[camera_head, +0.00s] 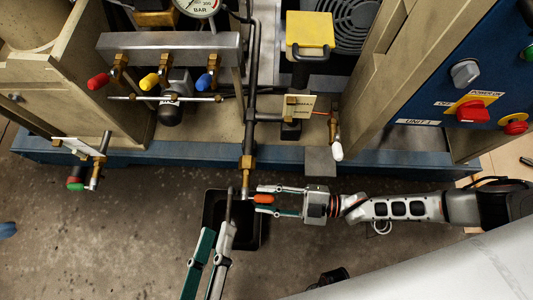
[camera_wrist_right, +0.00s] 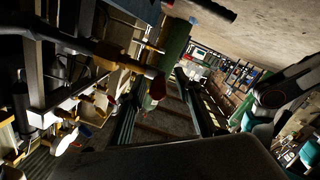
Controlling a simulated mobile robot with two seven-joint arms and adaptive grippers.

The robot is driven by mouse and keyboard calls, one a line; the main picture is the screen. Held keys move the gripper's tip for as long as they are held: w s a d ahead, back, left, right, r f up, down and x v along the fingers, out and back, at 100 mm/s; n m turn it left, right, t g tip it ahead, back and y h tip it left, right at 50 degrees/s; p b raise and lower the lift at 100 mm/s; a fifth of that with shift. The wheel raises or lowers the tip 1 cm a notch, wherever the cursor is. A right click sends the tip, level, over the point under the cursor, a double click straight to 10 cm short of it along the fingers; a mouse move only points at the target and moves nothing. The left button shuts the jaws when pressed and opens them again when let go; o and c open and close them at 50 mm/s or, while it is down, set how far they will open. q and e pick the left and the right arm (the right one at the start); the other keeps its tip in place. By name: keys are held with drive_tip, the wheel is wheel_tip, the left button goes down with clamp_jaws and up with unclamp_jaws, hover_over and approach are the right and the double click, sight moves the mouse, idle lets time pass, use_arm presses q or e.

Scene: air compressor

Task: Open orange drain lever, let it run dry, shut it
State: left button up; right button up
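The orange drain lever (camera_head: 264,198) sticks out to the right of the brass drain valve (camera_head: 248,164) at the bottom of a vertical pipe. My right gripper (camera_head: 262,199) reaches in from the right, its fingers apart on either side of the lever. In the right wrist view the lever looks dark red-orange (camera_wrist_right: 157,88) and lies between the spread fingers; contact cannot be told. My left gripper (camera_head: 215,236) comes from below, left of the valve outlet, with a gap between its fingers and nothing seen held. A black drain pan (camera_head: 209,214) is on the floor under the valve, partly hidden by my left gripper.
Red (camera_head: 98,81), yellow (camera_head: 149,80) and blue (camera_head: 202,81) levers sit on the manifold. A green-handled valve (camera_head: 76,187) is at left and a white-tipped lever (camera_head: 337,150) at right. The blue base rail (camera_head: 190,162) runs behind the pan.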

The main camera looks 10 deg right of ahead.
drive_tip(key=f+v, duration=0.1)
drive_tip(key=v, duration=1.1)
drive_tip(key=shift+r, duration=0.45)
